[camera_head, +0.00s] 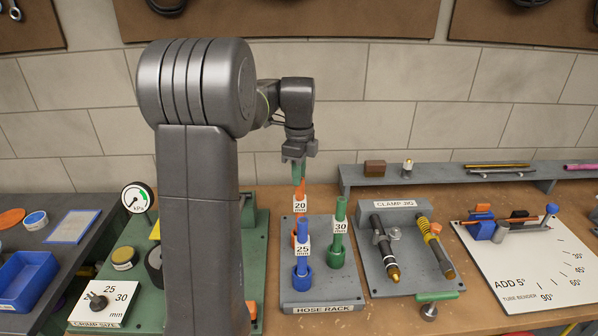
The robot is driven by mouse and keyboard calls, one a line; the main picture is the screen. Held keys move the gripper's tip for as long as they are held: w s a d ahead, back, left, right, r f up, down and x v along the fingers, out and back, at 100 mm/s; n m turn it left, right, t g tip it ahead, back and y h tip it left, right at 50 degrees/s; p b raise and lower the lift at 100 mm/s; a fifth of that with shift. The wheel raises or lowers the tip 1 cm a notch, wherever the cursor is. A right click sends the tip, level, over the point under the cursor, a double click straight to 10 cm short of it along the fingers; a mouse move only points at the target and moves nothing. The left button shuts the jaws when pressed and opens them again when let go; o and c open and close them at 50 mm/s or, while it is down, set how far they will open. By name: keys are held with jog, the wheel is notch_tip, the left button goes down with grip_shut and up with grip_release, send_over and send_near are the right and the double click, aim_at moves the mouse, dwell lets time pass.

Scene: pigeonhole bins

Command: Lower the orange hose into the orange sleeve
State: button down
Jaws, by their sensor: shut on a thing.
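My gripper (299,172) points down above the back left part of the hose rack and is shut on the orange hose (300,189). The hose hangs upright and carries a white "20 mm" tag. Some orange (295,238) shows low behind the blue hose, where the orange sleeve appears to be. The blue hose hides most of that spot. I cannot tell whether the hose's lower end is above the sleeve or inside it. The grey hose rack (322,308) lies on the bench.
The blue hose (303,235), tagged 25 mm, stands in a blue sleeve just in front. The green hose (339,222), tagged 30 mm, stands in a green sleeve to the right. A clamp jig (394,204) is further right. My arm hides part of the green board (130,238) at left.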

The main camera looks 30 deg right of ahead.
jog(key=shift+f+b, duration=0.35)
jog(key=shift+f, duration=0.35)
jog(key=c, duration=1.2)
grip_release()
notch_tip(320, 180, up, 5)
jog(key=p, duration=0.4)
jog(key=shift+r+p, duration=0.1)
jog(key=shift+p, duration=0.25)
notch_tip(320, 180, up, 14)
jog(key=shift+f+b, duration=0.15)
jog(key=shift+b, duration=0.6)
jog(key=shift+f, duration=0.1)
